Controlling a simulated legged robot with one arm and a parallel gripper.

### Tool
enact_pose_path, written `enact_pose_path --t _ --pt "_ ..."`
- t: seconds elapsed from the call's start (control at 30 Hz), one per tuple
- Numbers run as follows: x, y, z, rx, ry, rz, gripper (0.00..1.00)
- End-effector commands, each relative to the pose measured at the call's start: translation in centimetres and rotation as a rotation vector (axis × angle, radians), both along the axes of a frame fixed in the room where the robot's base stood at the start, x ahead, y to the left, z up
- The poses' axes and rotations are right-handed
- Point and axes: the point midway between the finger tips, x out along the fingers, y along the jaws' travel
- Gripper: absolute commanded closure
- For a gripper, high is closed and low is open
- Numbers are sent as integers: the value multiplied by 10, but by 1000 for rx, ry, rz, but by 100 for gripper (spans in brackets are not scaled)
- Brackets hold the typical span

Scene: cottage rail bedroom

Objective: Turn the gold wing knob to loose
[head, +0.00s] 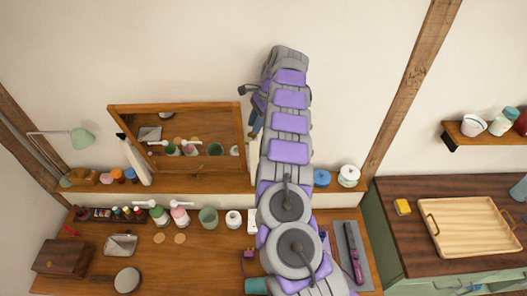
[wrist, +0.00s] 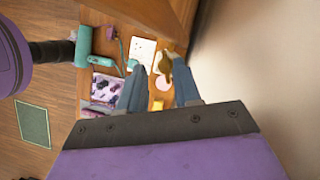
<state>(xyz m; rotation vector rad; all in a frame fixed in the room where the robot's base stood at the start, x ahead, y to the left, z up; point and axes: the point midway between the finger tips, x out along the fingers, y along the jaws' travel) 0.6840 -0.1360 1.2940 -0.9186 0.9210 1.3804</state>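The gold wing knob (wrist: 168,62) shows in the wrist view, just beyond my fingertips and closer to the right finger. My gripper (wrist: 158,72) is open, its two blue-grey fingers apart; I cannot tell if either touches the knob. In the head view my gripper (head: 256,122) points down beside the right edge of the wood-framed mirror (head: 176,107). My arm and gripper hide much of that edge there, and I cannot make out the knob clearly.
A wooden shelf (head: 210,183) under the mirror and the desk (head: 190,265) below hold jars, bottles and boxes. A teal hair dryer (wrist: 84,46) shows in the wrist view. The wall above the mirror is clear.

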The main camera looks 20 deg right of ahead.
Motion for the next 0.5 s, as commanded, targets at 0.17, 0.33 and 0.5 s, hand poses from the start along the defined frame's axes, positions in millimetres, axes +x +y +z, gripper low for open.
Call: enact_pose_path --t 0.17,0.33,0.5 --pt "-11 4 -1 6 4 5 67" --pt "-22 7 1 8 2 5 67" --pt "-33 9 2 9 5 4 67"
